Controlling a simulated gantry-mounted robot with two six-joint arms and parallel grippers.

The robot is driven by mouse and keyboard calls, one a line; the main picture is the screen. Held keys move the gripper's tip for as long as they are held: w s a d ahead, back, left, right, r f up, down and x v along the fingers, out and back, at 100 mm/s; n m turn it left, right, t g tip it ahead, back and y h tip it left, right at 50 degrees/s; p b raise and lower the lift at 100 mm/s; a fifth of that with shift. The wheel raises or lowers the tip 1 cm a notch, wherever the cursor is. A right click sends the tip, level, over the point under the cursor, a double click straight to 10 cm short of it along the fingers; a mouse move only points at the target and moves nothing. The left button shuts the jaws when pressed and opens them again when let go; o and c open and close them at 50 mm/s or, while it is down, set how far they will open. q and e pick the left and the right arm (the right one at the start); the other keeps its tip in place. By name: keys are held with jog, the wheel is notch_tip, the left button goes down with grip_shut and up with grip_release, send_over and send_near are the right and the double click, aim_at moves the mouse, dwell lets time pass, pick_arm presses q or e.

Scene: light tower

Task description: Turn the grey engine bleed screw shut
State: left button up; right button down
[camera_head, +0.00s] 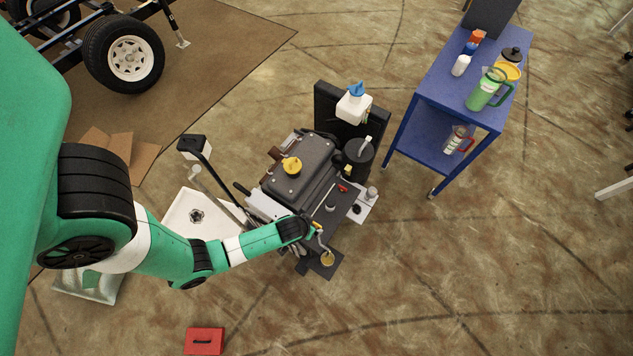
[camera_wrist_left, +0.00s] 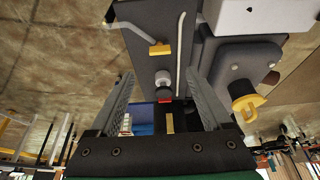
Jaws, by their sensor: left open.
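The grey bleed screw appears as a small grey knob (camera_head: 331,208) on the dark top of the engine (camera_head: 305,160). In the left wrist view the same grey knob (camera_wrist_left: 163,78) lies between the two fingers in the picture, with a red part (camera_wrist_left: 165,99) just below it. My left gripper (camera_head: 314,229) is at the near end of the engine, close to the knob; its fingers are open and hold nothing. I cannot tell the exact depth between fingertips and knob. My right gripper is not in view.
A bent rod with a yellow end (camera_head: 327,259) is close to my gripper. A yellow cap (camera_head: 292,166) sits on the engine. A blue cart (camera_head: 425,125) is to the right; a red box (camera_head: 204,341) lies on the floor.

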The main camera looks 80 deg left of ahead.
aim_at(317, 224)
pick_arm(q)
jog(key=b+x, duration=0.7)
jog(key=x, duration=0.3)
jog(key=shift+w+f, duration=0.15)
jog(key=shift+f, duration=0.05)
grip_shut()
